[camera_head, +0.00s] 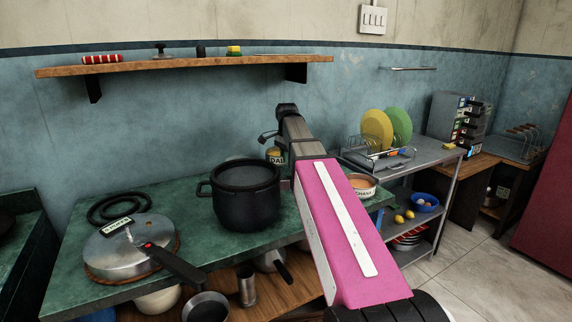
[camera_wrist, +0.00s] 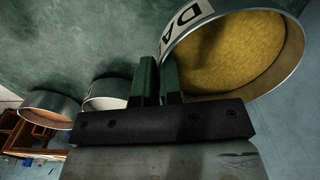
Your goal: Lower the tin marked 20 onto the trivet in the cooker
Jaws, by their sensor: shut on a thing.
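My gripper (camera_wrist: 160,78) is shut on the near rim of a metal tin marked "DAL" (camera_wrist: 190,20) with yellow contents. In the head view the DAL tin (camera_head: 276,155) shows behind the black pot, partly hidden by my arm; I cannot tell whether it touches the counter. No tin marked 20 can be read. The deep black pot (camera_head: 246,205), probably the cooker body, stands on the green counter left of my arm; its inside floor and any trivet cannot be made out. A steel lid (camera_head: 125,250) labelled "COOKER" lies at the left.
A tin marked "CHANA" (camera_head: 362,190) stands right of my arm. Two more tins, one pale (camera_wrist: 105,93) and one with orange contents (camera_wrist: 50,108), show in the wrist view. Black rings (camera_head: 118,207) lie behind the lid. A shelf (camera_head: 190,66) runs above; a dish rack (camera_head: 380,158) is at right.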

